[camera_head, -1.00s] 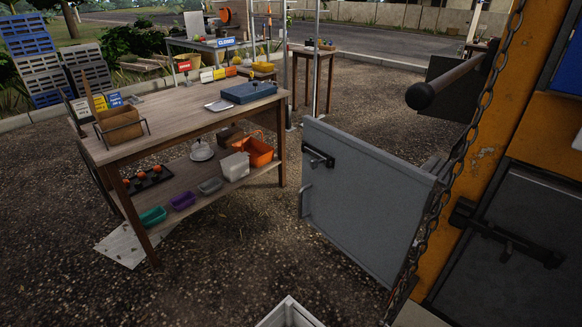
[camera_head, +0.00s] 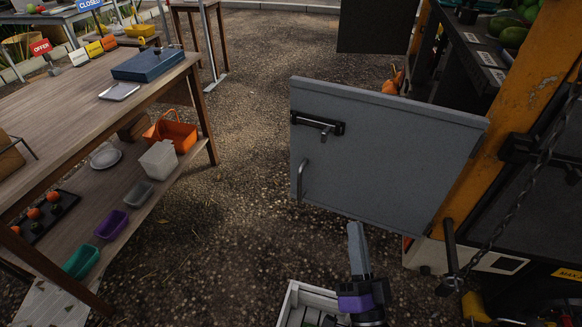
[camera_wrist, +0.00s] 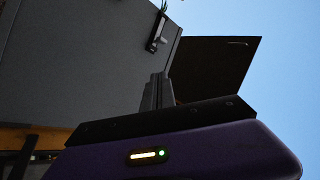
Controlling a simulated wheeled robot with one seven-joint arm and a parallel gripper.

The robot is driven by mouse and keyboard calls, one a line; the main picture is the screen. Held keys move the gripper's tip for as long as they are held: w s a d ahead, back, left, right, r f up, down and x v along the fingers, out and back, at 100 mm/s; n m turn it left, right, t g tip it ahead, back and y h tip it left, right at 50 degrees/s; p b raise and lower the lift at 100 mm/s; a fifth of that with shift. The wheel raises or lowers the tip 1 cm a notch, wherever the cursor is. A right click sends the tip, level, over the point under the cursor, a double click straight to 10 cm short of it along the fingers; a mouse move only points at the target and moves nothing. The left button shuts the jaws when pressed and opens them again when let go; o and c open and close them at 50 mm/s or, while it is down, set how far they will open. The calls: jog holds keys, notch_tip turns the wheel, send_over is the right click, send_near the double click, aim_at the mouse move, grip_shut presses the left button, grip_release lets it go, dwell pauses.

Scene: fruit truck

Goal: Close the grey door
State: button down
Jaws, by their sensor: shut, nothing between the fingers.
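The grey door (camera_head: 385,155) stands swung open from the side of the orange truck, hinged on its right edge. It has a black latch (camera_head: 317,124) near its upper left and a curved grey handle (camera_head: 302,182) at its lower left. My gripper (camera_head: 355,238) is shut and empty, pointing up in front of the lower part of the door. Whether it touches the door cannot be told. In the wrist view my gripper's fingers (camera_wrist: 156,92) show below the grey door (camera_wrist: 75,60) and its black latch (camera_wrist: 157,32).
A wooden table (camera_head: 60,105) with a lower shelf stands at the left. A white crate (camera_head: 292,300) is at the bottom centre. The orange truck body (camera_head: 520,110) and a hanging chain (camera_head: 515,215) are at the right. Gravel ground is clear between table and door.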

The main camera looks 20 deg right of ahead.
jog(key=w+a+f+m+g+h+b, duration=0.1)
jog(key=w+a+m+g+h, duration=0.1)
jog(key=w+m+h, duration=0.3)
jog(key=w+a+f+m+g+h+b, duration=0.1)
jog(key=w+a+m+g+h, duration=0.15)
jog(key=w+m, duration=0.45)
jog(key=m+g+b, duration=0.1)
jog(key=m+g, duration=0.3)
jog(key=g, duration=0.1)
send_near(295, 156)
jog(key=shift+n+y, duration=0.25)
jog(key=shift+n, duration=0.05)
jog(key=b+x, duration=0.2)
jog(key=x, duration=0.5)
jog(key=shift+s+r, duration=0.1)
jog(key=shift+r, duration=0.05)
